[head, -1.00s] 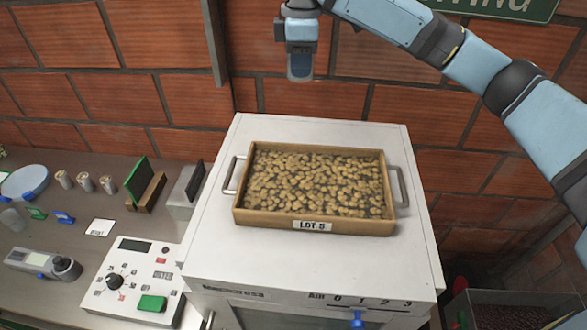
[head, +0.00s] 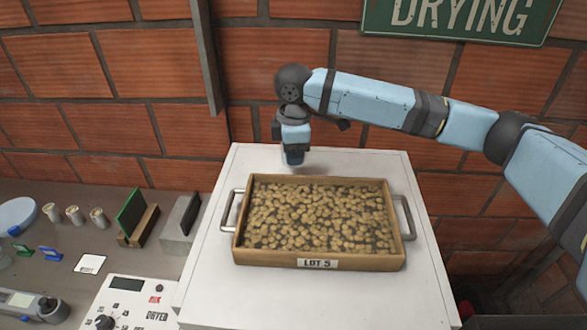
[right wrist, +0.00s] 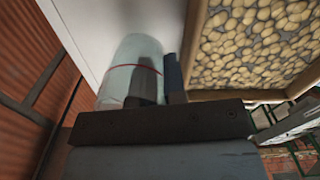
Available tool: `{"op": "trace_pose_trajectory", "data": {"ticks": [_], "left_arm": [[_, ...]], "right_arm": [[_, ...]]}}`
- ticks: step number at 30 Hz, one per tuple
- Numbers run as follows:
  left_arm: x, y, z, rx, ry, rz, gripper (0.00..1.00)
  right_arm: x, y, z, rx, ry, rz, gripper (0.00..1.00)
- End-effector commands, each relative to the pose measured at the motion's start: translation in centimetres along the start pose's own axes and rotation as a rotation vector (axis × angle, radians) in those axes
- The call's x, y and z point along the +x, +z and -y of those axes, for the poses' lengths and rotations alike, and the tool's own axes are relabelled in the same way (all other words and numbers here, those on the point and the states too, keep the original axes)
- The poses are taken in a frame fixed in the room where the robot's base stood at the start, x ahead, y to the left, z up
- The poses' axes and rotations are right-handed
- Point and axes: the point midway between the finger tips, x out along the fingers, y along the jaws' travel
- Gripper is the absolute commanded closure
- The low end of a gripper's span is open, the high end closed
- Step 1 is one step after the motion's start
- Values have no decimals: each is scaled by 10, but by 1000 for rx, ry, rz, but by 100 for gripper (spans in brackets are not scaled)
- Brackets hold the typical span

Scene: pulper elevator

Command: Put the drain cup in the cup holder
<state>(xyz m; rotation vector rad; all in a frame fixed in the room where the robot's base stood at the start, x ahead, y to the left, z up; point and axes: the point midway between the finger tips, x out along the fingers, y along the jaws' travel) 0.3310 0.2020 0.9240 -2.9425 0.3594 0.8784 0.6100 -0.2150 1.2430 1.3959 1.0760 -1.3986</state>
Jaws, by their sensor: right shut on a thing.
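My right gripper (head: 292,158) points down over the back of the white dryer top, just behind the bean tray. It is shut on a clear cup (right wrist: 130,62) with a thin red line around it, seen in the right wrist view. There the fingers (right wrist: 160,86) cover part of the cup, so the exact grip is hidden. In the head view the cup is mostly lost against the pale background, and I cannot tell whether it touches the dryer top. I cannot make out a cup holder in either view. My left gripper is not in view.
The wooden tray (head: 318,262) of beans, labelled LOT 5, sits on the dryer top (head: 200,262). Several small bean-filled cups (head: 73,214), a green card in a wooden stand (head: 138,240) and a control box (head: 130,305) are at left. The brick wall stands close behind.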

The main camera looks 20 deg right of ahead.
Motion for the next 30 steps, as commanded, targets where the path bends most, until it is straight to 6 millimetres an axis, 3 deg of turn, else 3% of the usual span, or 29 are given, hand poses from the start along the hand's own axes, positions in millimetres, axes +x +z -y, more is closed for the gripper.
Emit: {"op": "trace_pose_trajectory", "data": {"ticks": [11,23,24,25,30], "left_arm": [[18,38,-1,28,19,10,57],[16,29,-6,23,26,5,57],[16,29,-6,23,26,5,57],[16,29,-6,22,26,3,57],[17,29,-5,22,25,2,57]], "right_arm": [[43,3,3,-2,2,0,100],[43,3,4,-3,0,0,100],[44,3,4,-3,0,0,86],[44,3,4,-3,0,0,79],[44,3,3,-3,0,0,78]]}}
